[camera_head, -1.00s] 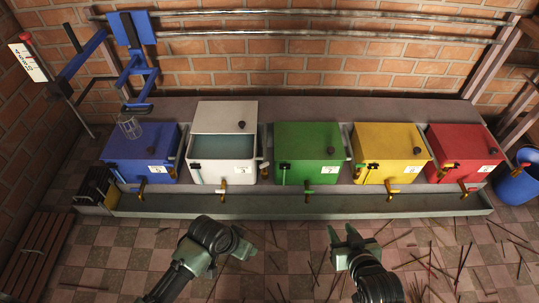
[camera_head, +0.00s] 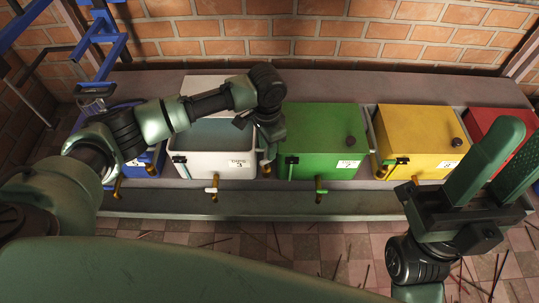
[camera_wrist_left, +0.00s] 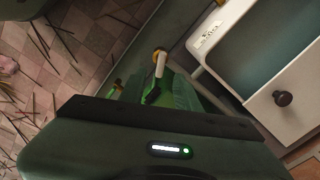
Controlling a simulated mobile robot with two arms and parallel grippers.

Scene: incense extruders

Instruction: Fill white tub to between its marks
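The white tub (camera_head: 238,171) stands between the blue tub (camera_head: 132,171) and the green tub (camera_head: 318,120). Its lid is pushed back and grey-teal liquid (camera_head: 210,131) shows inside; level marks cannot be read. A front tap (camera_head: 213,188) sits below it. My left gripper (camera_head: 267,155) points down at its right front corner, beside the green tub. In the left wrist view, a white handle with a brass end (camera_wrist_left: 160,64) shows at the left gripper's fingers (camera_wrist_left: 160,92); their grip is unclear. My right gripper (camera_head: 497,165) is open and empty, near the camera at right.
The yellow tub (camera_head: 415,130) and red tub (camera_head: 495,130) stand further right. A trough (camera_head: 260,205) runs along the front. Several thin sticks (camera_head: 340,265) lie on the tiled floor. A blue frame (camera_head: 103,35) stands at upper left.

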